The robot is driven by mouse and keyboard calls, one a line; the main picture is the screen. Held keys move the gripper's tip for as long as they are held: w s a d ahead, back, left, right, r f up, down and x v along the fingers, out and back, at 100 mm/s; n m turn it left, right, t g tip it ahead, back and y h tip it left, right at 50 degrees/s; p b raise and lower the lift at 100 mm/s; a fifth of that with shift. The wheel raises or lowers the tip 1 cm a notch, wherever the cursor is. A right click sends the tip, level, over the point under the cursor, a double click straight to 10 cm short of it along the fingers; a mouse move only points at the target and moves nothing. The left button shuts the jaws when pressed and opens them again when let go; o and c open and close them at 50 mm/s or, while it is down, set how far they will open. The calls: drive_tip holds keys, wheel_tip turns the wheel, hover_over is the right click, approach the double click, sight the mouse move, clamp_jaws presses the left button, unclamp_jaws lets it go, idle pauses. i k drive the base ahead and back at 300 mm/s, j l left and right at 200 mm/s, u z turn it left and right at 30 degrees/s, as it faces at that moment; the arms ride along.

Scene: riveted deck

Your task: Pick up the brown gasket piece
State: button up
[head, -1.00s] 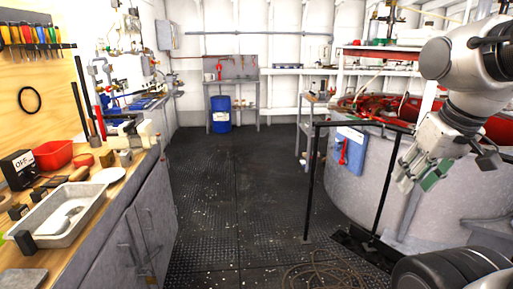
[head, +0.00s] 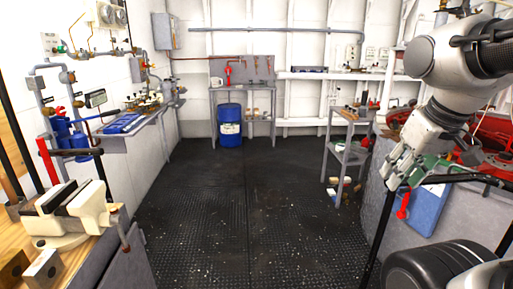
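I cannot make out a brown gasket piece in this view. My gripper (head: 404,172) hangs at the right, fingers pointing down and to the left, high in front of the round grey tank. Its grey and green finger parts overlap in the view, so I cannot tell whether it is open or shut. I see nothing clearly held in it.
A vise (head: 72,212) stands on the wooden bench at left. A blue drum (head: 230,128) stands under the far workbench (head: 243,88). A grey cart (head: 347,157) with small items stands right of centre. The black deck (head: 240,215) between is clear.

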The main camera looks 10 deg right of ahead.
sight(390, 134)
drive_tip(key=i, duration=1.75)
drive_tip(key=i+j+z, duration=0.1)
drive_tip(key=i+z, duration=0.25)
drive_tip(key=i+j+z, duration=0.3)
drive_tip(key=i, duration=0.3)
drive_tip(key=i+z, duration=0.3)
drive_tip(key=z, duration=0.2)
drive_tip(key=i+j+z, duration=0.15)
drive_tip(key=z, duration=0.3)
drive_tip(key=i+j+z, duration=0.25)
drive_tip(key=z, duration=0.25)
drive_tip(key=i+j+z, duration=0.3)
drive_tip(key=z, duration=0.15)
